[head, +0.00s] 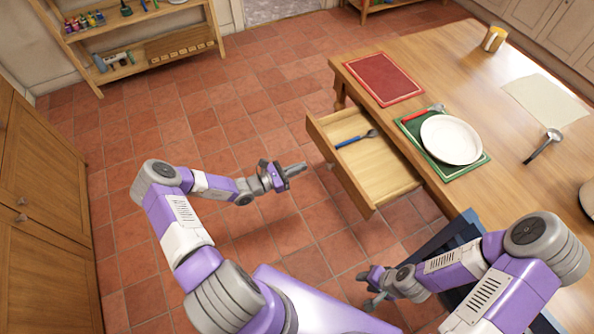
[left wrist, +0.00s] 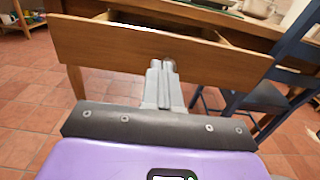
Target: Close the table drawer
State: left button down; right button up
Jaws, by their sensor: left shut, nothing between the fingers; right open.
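The wooden table drawer (head: 380,178) is pulled out from the left side of the table (head: 470,65). A spoon with a blue handle (head: 354,139) lies inside it. My left gripper (head: 303,169) is shut and empty, to the left of the drawer front and pointing at it, with a small gap in the head view. In the left wrist view its closed fingers (left wrist: 163,88) point at the middle of the drawer front (left wrist: 105,48), overlapping a round knob (left wrist: 169,65). My right gripper (head: 366,289) is open, low beside the blue chair.
A blue chair (head: 445,248) stands at the table, below the drawer. The table holds a white plate (head: 450,139), a red mat (head: 384,79), a yellow mug (head: 493,39) and a ladle (head: 543,146). Tiled floor (head: 230,110) is clear left of the drawer.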

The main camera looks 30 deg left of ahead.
aim_at(332, 155)
pick_arm(q)
jog(key=b+x, duration=0.2)
jog(key=x, duration=0.8)
jog(key=shift+s+b, duration=0.1)
jog(key=shift+b, duration=0.2)
pick_arm(e)
notch_tip(332, 155, down, 3)
jog(key=shift+r, duration=0.1)
pick_arm(q)
jog(key=shift+d, duration=0.1)
